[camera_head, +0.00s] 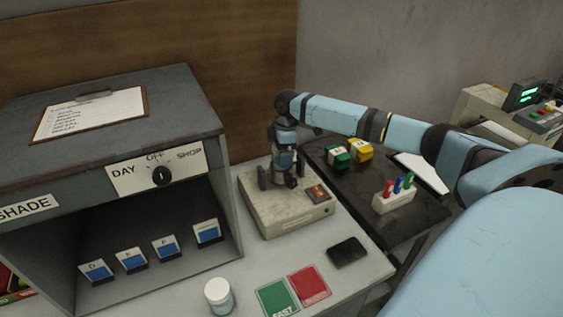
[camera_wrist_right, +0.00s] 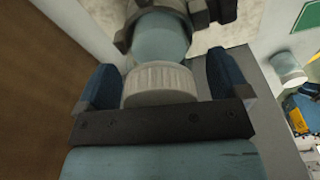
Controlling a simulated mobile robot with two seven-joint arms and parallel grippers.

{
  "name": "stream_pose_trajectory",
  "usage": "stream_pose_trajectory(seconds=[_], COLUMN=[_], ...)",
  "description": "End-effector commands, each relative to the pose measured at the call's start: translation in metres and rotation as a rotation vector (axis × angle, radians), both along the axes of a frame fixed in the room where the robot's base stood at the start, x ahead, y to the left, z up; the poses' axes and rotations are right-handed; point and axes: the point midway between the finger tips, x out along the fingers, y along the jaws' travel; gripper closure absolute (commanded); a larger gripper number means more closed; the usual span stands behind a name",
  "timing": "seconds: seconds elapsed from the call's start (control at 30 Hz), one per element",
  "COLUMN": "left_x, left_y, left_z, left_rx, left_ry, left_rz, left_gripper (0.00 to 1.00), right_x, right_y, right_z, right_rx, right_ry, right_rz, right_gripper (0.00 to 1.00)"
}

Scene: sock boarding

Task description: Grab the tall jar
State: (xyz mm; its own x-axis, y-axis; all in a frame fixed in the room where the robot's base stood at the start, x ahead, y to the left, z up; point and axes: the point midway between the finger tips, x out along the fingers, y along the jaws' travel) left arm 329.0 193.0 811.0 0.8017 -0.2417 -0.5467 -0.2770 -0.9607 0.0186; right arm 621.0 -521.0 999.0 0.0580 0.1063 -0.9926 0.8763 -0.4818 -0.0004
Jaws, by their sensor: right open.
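A jar with a white ribbed lid (camera_wrist_right: 160,85) and a teal body stands between the fingers of my right gripper (camera_head: 283,160) in the right wrist view. The gripper is open, with a finger on each side of the lid and narrow gaps showing. A dark ring-like part surrounds the teal body beyond the lid. In the head view this gripper is low over the beige device (camera_head: 262,217), and the jar is mostly hidden there. A second white-lidded jar (camera_head: 219,295) stands at the counter's front; it also shows in the right wrist view (camera_wrist_right: 287,68). My left gripper is out of view.
A grey shade booth (camera_head: 225,185) with several blue-and-white cards stands left. A black phone-like object (camera_head: 347,252), a green card (camera_head: 277,299) and a red card (camera_head: 309,285) lie in front. A dark side table (camera_head: 405,222) holds weights and a pen block (camera_head: 393,202).

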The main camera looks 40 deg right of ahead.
Motion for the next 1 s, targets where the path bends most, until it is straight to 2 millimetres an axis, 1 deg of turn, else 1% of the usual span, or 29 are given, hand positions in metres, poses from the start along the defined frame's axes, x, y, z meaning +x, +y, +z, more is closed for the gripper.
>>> stream_pose_trajectory(seconds=[0.1, 0.3, 0.33, 0.37, 0.4, 0.47, 0.5, 0.57, 0.87, 1.0], left_x=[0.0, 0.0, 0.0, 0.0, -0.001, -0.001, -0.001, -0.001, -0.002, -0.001], left_y=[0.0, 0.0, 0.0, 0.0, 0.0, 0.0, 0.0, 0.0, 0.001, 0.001], left_z=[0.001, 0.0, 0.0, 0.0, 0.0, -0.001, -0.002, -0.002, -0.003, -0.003], left_rx=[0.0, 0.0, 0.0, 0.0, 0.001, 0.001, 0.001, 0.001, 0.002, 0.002], left_ry=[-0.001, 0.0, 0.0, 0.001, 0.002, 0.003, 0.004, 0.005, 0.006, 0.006], left_rz=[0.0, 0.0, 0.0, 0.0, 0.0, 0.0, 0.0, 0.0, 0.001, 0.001], left_gripper=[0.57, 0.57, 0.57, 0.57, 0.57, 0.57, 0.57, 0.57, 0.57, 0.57], right_x=[0.0, 0.0, 0.0, 0.0, 0.0, 0.0, 0.0, 0.0, 0.0, 0.001], right_y=[0.0, 0.0, 0.0, 0.0, 0.0, 0.0, 0.001, 0.0, 0.0, 0.0], right_z=[-0.007, -0.008, -0.008, -0.008, -0.008, -0.008, -0.008, -0.007, -0.006, 0.002], right_rx=[-0.001, -0.001, -0.001, -0.001, -0.001, -0.001, -0.001, -0.001, 0.0, 0.0], right_ry=[0.001, 0.0, 0.0, 0.0, 0.0, 0.0, 0.001, 0.001, -0.001, -0.002], right_rz=[-0.001, -0.001, -0.001, -0.001, -0.001, -0.001, -0.001, -0.001, -0.001, 0.0], right_gripper=[0.06, 0.06, 0.11, 0.18, 0.27, 0.41, 0.5, 0.64, 0.64, 0.64])
